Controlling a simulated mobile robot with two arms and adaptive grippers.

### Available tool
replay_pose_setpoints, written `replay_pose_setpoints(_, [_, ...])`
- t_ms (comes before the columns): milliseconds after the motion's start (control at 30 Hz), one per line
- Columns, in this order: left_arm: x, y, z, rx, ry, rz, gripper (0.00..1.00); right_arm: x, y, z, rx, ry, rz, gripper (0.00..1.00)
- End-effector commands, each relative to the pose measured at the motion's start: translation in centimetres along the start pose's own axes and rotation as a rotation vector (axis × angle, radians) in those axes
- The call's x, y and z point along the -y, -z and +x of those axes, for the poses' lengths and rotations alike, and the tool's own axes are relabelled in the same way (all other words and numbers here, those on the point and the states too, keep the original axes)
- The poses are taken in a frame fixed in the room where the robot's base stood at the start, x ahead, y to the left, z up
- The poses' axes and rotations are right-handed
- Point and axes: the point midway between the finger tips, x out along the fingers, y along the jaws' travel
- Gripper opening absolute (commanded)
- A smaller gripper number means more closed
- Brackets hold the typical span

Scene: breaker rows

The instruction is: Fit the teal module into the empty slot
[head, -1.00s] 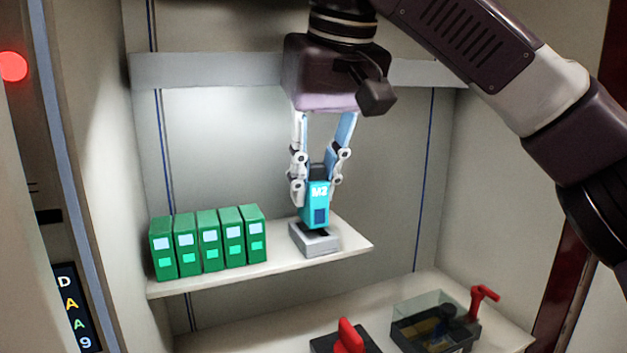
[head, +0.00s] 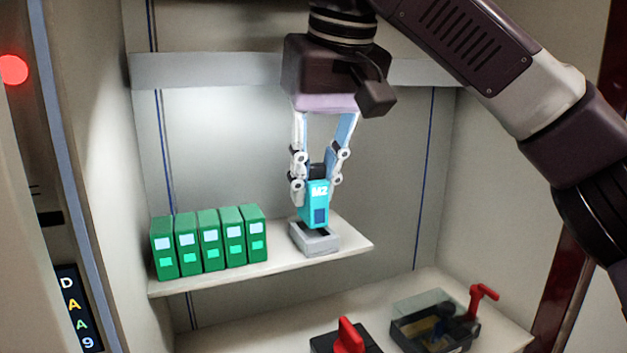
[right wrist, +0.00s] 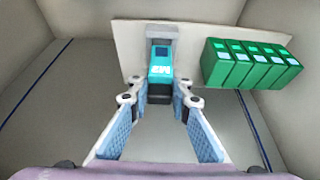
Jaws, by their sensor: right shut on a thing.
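The teal module (head: 318,204), marked with white lettering, is upright in my right gripper (head: 319,180). The fingers are shut on its upper part. It stands directly over the grey socket block (head: 314,241) on the upper shelf, with its lower end at the dark slot in the block's top. I cannot tell whether the lower end is inside the slot. The right wrist view also shows the module (right wrist: 161,72) between the fingers, with the grey block (right wrist: 162,31) beyond it. My left gripper is not in view.
Several green modules (head: 209,241) stand in a row on the shelf (head: 280,262), left of the grey block. Below, a black base with a red handle (head: 347,337) and a clear-lidded box (head: 433,318) with a red lever (head: 482,297) sit on the lower surface.

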Motion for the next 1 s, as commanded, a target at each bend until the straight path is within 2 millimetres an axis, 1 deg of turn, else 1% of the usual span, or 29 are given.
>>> replay_pose_setpoints(100, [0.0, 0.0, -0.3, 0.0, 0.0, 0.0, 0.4, 0.0, 0.1, -0.1, 0.0, 0.001, 0.0, 0.0])
replay_pose_setpoints(433, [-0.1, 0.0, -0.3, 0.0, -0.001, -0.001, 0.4, 0.0, 0.0, 0.0, 0.0, 0.001, 0.0, 0.0])
replay_pose_setpoints(1000, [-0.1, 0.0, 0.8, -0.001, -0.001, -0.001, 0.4, 0.0, -0.5, 1.3, 0.0, 0.001, -0.001, 0.0])
